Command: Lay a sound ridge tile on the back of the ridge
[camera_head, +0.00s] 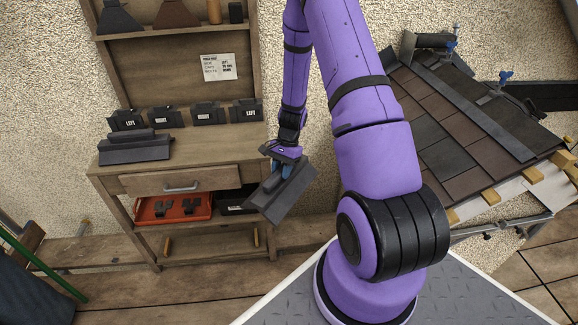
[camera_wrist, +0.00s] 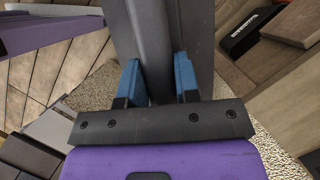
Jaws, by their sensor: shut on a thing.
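My gripper (camera_head: 277,172) is shut on a dark grey ridge tile (camera_head: 286,195) and holds it tilted in the air, in front of the bench's right end. In the wrist view the blue fingers (camera_wrist: 158,80) stand on both sides of the tile's raised rib (camera_wrist: 149,35). The held tile's far end runs out of the wrist view. More dark ridge tiles (camera_head: 136,151) lie stacked on the left of the bench top. The tiled roof (camera_head: 450,125) stands at the right, with a long dark strip along its upper part. My arm hides part of the roof's left side.
Blue clamps (camera_head: 505,77) sit at the roof's top edge. A green pole (camera_head: 45,270) leans at far left.

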